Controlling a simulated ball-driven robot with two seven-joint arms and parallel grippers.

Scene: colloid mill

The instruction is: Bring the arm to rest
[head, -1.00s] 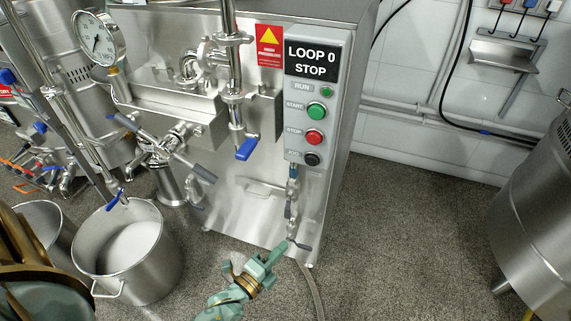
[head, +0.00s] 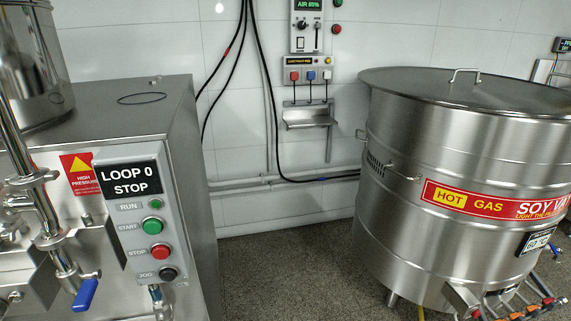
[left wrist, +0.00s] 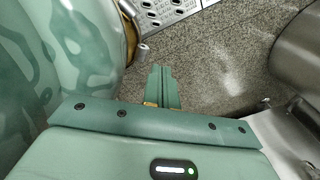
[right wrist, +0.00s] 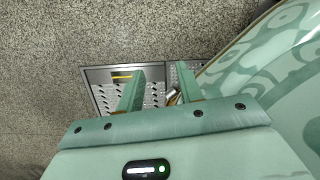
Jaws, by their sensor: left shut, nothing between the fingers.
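My left gripper (left wrist: 163,88) shows in the left wrist view with its two green fingers together and nothing between them. It is above the speckled grey floor, beside my own green body on the left of that view. My right gripper (right wrist: 160,88) shows in the right wrist view with its fingers apart and nothing between them. It is above the floor and a perforated metal grate (right wrist: 101,92). Neither gripper shows in the head view.
In the head view the steel mill cabinet (head: 200,190) with its control panel (head: 133,215) stands at left. A large steel vat (head: 400,150) stands at right. Bare floor (head: 290,265) lies between them. A steel surface (left wrist: 297,55) edges the left wrist view at right.

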